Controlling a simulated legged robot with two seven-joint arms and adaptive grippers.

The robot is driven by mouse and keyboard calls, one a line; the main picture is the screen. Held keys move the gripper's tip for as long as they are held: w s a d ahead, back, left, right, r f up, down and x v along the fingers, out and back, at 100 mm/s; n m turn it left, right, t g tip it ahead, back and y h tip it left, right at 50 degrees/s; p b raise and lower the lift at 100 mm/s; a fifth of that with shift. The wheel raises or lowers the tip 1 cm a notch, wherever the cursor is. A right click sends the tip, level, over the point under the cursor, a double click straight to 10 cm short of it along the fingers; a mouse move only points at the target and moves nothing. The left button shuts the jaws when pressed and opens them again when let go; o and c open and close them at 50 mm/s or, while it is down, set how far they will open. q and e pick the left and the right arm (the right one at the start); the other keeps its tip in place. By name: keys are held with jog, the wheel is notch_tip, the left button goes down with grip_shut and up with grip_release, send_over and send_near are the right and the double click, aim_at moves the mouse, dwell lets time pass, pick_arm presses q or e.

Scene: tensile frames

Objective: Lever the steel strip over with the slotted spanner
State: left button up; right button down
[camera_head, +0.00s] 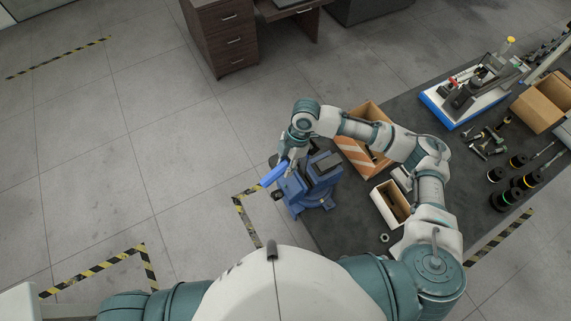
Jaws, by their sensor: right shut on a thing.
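A blue bench vise (318,199) stands at the near left corner of the dark table, with dark grey jaws on top. My right arm arches over the table, and my right gripper (286,166) is at the left side of the vise. It is shut on a bright blue bar (272,176), which seems to be the slotted spanner. The bar slants down to the left, out past the table edge. I cannot make out the steel strip; the gripper and vise may hide it. My left gripper is out of view; only my left shoulder shows.
The dark table (345,226) holds an open white box (379,207), a striped cardboard box (352,152) and a nut (385,238). Several tools and black-yellow rolls lie to the right, near a blue-based machine (436,112). A drawer cabinet (229,47) stands behind. The left floor is clear.

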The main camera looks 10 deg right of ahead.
jog(key=shift+w+d+r+g+y, duration=0.2)
jog(key=shift+d+r+y, duration=0.1)
jog(key=shift+d+y, duration=0.25)
jog(key=shift+w+d+r+g+y, duration=0.2)
jog(key=shift+d+r+y, duration=0.05)
jog(key=shift+d+y, duration=0.3)
dwell(2.0)
jog(key=shift+r, duration=0.15)
jog(key=shift+v, duration=1.1)
jog(key=shift+r, duration=0.7)
jog(key=shift+r, duration=0.1)
jog(key=shift+w+d+r, duration=0.1)
jog(key=shift+d+r, duration=0.05)
jog(key=shift+r, duration=0.7)
jog(key=shift+d+r, duration=0.1)
jog(key=shift+r, duration=0.75)
jog(key=shift+w+d+r, duration=0.1)
jog(key=shift+d+r, duration=0.1)
jog(key=shift+r, duration=0.65)
jog(key=shift+w+d+r, duration=0.1)
jog(key=shift+d+r, duration=0.05)
jog(key=shift+r, duration=0.75)
